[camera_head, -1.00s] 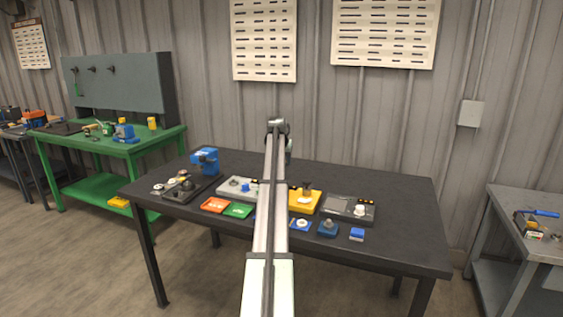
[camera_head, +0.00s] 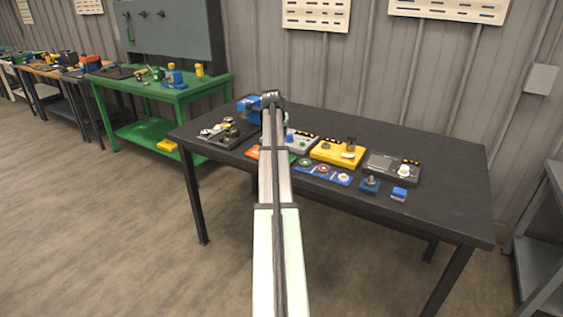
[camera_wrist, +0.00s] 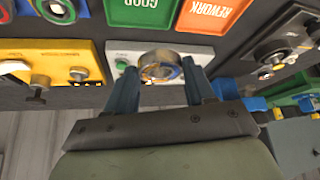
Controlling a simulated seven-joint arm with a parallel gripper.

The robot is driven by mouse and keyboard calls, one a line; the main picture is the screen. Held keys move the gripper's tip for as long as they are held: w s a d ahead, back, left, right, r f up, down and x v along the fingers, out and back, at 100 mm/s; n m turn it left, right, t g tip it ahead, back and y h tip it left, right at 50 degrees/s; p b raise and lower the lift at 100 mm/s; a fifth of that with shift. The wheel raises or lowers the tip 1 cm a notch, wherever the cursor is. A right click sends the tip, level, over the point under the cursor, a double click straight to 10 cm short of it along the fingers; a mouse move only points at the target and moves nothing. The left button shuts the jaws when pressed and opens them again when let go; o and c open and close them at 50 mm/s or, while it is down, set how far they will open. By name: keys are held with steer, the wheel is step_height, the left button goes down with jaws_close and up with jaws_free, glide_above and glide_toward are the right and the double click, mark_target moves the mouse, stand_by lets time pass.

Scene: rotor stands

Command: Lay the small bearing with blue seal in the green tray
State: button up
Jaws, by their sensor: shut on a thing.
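My gripper (camera_wrist: 159,72) shows in the wrist view, its two blue fingers closed on a small round metal bearing (camera_wrist: 160,60) with a blue ring. The bearing is between the fingertips, above the white fixture. The green tray (camera_wrist: 140,13), marked GOOD, lies just beyond the fingertips at the top of the wrist view, apart from the bearing. Its visible part looks empty. In the head view my arm covers the gripper and the bearing, and most of the green tray (camera_head: 293,157) is hidden behind it.
An orange tray (camera_wrist: 213,12) marked REWORK sits beside the green one. A white fixture (camera_wrist: 128,60) is below the gripper, a yellow fixture (camera_wrist: 60,62) beside it. A dark fixture (camera_wrist: 285,40) and a blue machine (camera_head: 248,107) stand on the other side. The table's right part is bare.

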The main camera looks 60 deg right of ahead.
steer(key=shift+m+g, duration=0.4)
steer(key=shift+m, duration=0.5)
steer(key=shift+s+a+f, duration=0.1)
steer(key=shift+s+f, duration=0.15)
steer(key=shift+f, duration=1.45)
steer(key=shift+s+a+f, duration=0.1)
steer(key=shift+s+f, duration=0.2)
steer(key=shift+f, duration=1.35)
steer(key=shift+s+a+f, duration=0.1)
steer(key=shift+s+f, duration=0.15)
steer(key=shift+f, duration=1.45)
steer(key=shift+f, duration=0.15)
steer(key=o, duration=0.9)
steer(key=v, duration=1.2)
steer(key=shift+a, duration=0.15)
